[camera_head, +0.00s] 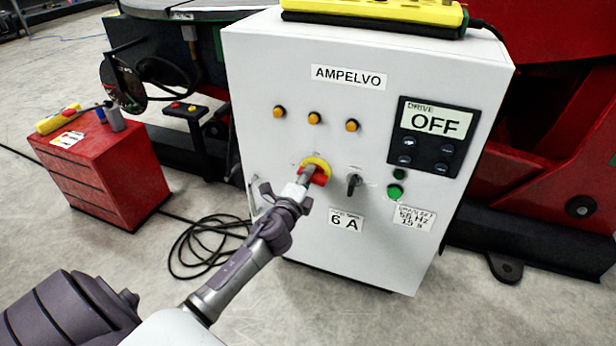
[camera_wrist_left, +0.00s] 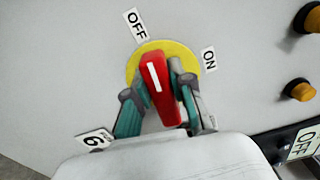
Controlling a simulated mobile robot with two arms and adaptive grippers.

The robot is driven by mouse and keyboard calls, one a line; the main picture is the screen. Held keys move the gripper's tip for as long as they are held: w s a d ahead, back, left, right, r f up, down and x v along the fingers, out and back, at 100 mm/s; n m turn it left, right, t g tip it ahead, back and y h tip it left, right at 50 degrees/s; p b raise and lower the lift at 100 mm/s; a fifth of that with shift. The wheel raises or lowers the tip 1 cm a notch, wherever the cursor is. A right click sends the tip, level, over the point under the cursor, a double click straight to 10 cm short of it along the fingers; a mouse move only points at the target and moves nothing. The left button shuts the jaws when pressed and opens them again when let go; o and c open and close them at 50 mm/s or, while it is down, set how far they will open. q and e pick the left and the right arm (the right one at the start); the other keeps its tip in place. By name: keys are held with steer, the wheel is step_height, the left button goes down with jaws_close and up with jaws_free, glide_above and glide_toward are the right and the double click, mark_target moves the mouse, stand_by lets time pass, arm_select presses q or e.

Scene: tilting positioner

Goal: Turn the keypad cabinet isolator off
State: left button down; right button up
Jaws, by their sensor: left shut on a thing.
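The white keypad cabinet (camera_head: 300,75) stands in the middle of the head view. Its isolator has a red handle (camera_wrist_left: 161,88) on a yellow round plate (camera_wrist_left: 184,57), with an OFF label (camera_wrist_left: 135,25) and an ON label (camera_wrist_left: 208,60) beside it. The handle's white line points nearer to OFF than to ON. My left gripper (camera_wrist_left: 160,105) is shut on the red handle, one finger on each side. In the head view my left gripper (camera_head: 299,190) reaches the isolator (camera_head: 318,166) and hides part of it. The keypad display (camera_head: 436,121) reads OFF.
Several amber lamps (camera_head: 314,118), a black selector knob (camera_head: 353,184) and a green button (camera_head: 395,191) are on the cabinet front. A yellow device (camera_head: 375,10) lies on top. A red drawer unit (camera_head: 100,170) and black cable (camera_head: 205,245) are at left.

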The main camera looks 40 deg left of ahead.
arm_select(q)
steer(key=shift+f+n, duration=0.1)
steer(key=shift+n, duration=0.6)
steer(key=c, duration=1)
jaws_free()
steer(key=shift+s, duration=0.1)
steer(key=v, duration=1.2)
steer(key=shift+a+f, duration=0.1)
